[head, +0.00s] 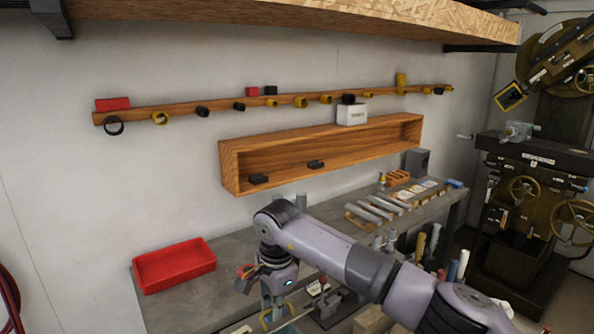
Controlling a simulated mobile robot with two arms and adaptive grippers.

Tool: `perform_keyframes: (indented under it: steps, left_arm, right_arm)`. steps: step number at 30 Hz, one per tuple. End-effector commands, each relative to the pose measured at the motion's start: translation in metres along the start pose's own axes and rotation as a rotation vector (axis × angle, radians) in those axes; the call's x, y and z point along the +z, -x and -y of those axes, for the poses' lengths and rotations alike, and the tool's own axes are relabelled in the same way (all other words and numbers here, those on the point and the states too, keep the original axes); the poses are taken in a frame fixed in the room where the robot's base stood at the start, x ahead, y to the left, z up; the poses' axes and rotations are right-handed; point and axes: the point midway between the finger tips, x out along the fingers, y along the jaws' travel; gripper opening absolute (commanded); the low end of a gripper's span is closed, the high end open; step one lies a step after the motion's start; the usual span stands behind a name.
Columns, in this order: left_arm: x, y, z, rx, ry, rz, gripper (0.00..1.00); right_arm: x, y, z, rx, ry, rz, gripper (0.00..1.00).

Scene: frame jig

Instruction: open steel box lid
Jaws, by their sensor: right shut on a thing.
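My right arm comes in from the lower right and reaches over the workbench. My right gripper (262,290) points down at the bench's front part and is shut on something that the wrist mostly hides. I cannot make out what it holds. A small grey box (417,163) stands at the back right of the bench, but I cannot tell whether it is the steel box. No lid shows clearly. My left gripper is out of view.
A red tray (174,266) lies on the bench's left part. Several metal bars (372,208) and small parts lie on its right part. A wooden wall shelf (320,158) and a rail (215,108) with rings hang behind. A wide shelf board (300,14) juts out overhead.

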Motion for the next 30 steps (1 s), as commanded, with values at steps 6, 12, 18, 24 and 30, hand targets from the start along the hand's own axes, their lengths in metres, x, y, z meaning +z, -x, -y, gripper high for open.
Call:
perform_keyframes:
  steps: [6,12,18,24,30]
  left_arm:
    - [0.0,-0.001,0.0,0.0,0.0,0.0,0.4]
    - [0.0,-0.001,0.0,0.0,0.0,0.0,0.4]
    - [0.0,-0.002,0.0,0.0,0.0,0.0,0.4]
    - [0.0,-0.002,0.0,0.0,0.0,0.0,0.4]
    - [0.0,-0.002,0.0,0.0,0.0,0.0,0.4]
  right_arm:
    - [0.001,0.002,0.005,-0.002,0.005,0.002,0.0]
    - [0.002,0.003,0.008,-0.001,0.005,0.001,0.0]
    - [0.002,0.007,0.025,-0.001,0.003,0.001,0.0]
    - [0.001,0.009,0.031,-0.002,0.005,0.001,0.0]
    - [0.001,0.009,0.031,-0.002,0.005,0.002,0.0]
